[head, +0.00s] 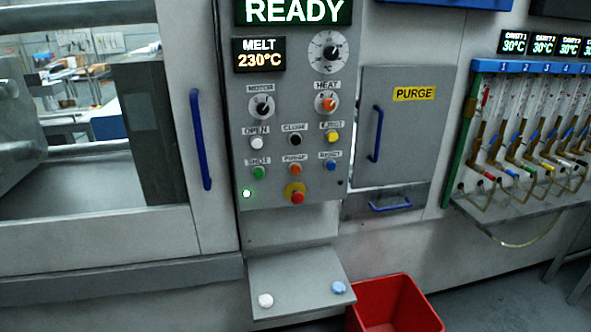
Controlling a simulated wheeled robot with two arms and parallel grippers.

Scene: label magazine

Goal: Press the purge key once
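The grey control panel (252,120) stands in the middle of the head view. On its lower key row an orange key (295,169) sits under a small blurred label that seems to read PURGE. A green key (258,173) is to its left and a blue key (331,165) to its right. The keys above are white (256,143), black (295,140) and yellow (332,136). The display (293,11) reads READY, and the melt display (259,54) reads 230°C. Neither of my grippers is in view.
A red emergency button (297,197) is just below the orange key. A grey door (415,135) marked PURGE, with a blue handle, is to the right. A shelf (300,290) with white and light blue knobs juts out below. A red bin (395,305) stands beside it.

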